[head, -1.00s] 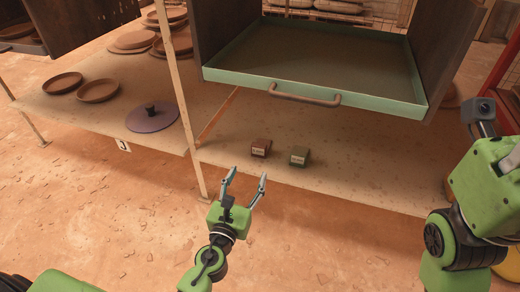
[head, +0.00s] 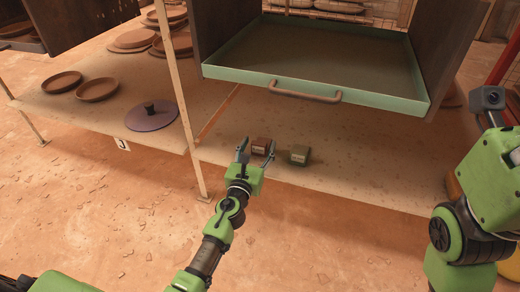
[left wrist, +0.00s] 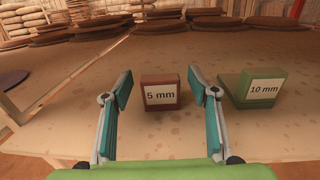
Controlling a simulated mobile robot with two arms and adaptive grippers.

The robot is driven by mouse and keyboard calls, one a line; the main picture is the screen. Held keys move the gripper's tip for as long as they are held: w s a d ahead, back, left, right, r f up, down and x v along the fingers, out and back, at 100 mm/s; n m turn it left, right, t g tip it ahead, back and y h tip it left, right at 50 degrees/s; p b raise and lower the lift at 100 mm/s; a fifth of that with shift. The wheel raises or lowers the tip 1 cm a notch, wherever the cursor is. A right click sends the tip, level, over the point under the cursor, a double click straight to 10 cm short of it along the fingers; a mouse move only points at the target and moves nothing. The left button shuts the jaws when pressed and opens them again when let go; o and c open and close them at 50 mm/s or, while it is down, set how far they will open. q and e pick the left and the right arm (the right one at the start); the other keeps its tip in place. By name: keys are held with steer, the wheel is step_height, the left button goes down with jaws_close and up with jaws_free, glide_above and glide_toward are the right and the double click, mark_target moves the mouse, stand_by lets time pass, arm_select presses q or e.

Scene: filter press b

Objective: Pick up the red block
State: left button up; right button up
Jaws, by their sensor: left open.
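The red block (head: 261,146) is a small reddish-brown block on the lower shelf. In the left wrist view the red block (left wrist: 161,93) carries a white label reading "5 mm". My left gripper (head: 257,150) is open, its fingers pointing at the block. In the left wrist view the left gripper's fingers (left wrist: 161,88) stand on either side of the block's near face, with gaps on both sides. I cannot tell how far the fingertips reach along it. Of my right arm, only links show at the right edge of the head view; its gripper's fingers do not show.
A green block (head: 299,155) labelled "10 mm" sits close to the right of the red one. A green tray (head: 316,93) with a handle is above the shelf (head: 350,176). A wooden post (head: 180,90) stands left. A purple lid (head: 152,118) and brown plates (head: 97,90) lie further left.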

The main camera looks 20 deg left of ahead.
arm_select(q)
steer(key=shift+w, duration=0.1)
steer(key=c, duration=1.2)
steer(key=shift+r, duration=0.15)
